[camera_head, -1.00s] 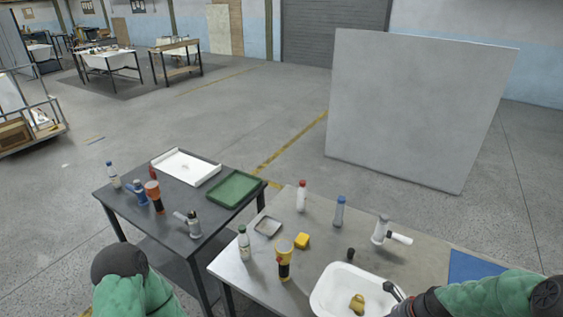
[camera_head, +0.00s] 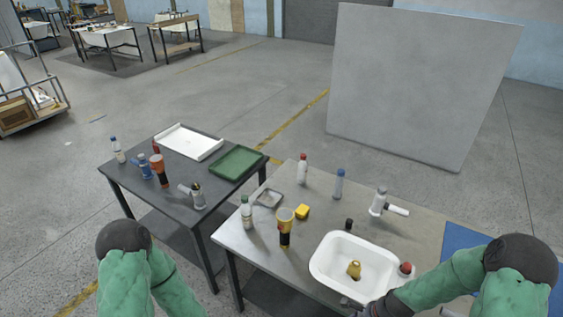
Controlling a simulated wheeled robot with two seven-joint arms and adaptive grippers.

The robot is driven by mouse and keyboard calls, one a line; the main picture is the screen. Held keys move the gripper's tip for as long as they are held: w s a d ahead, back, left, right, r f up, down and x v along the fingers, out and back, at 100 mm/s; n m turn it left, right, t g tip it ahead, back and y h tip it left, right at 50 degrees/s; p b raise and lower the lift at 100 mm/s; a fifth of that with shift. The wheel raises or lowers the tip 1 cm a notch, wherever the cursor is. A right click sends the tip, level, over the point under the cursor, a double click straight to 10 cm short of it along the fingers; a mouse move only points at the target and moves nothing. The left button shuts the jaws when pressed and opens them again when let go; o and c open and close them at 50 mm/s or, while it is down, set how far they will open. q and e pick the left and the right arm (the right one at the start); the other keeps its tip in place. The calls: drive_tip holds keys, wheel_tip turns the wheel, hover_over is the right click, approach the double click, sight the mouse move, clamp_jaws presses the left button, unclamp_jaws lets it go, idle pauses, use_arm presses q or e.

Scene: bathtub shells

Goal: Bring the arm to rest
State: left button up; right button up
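My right arm (camera_head: 445,287) comes in from the right, with its elbow at the right edge. Its dark end, at the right gripper (camera_head: 372,309), is at the bottom edge in front of the white basin (camera_head: 318,262); the fingers are cut off or too unclear to read. My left arm (camera_head: 137,275) shows only its elbow and green links at the lower left; its gripper is out of view. A yellow item (camera_head: 354,269) lies in the basin. A red-topped item (camera_head: 404,269) stands at the basin's right side, close to my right arm.
The dark table (camera_head: 135,182) holds a white tray (camera_head: 188,142) and a green tray (camera_head: 237,162). A grey panel (camera_head: 420,85) stands behind.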

drive_tip(key=s+a+f+n+g, duration=0.1)
drive_tip(key=s+a+f+n, duration=0.6)
drive_tip(key=s+a+n, duration=0.45)
wheel_tip(320, 180, down, 10)
drive_tip(key=w+a+n+b, duration=0.2)
drive_tip(key=b, duration=0.9)
drive_tip(key=shift+r, duration=0.2)
drive_tip(key=shift+a+n, duration=0.1)
drive_tip(key=shift+n, duration=0.15)
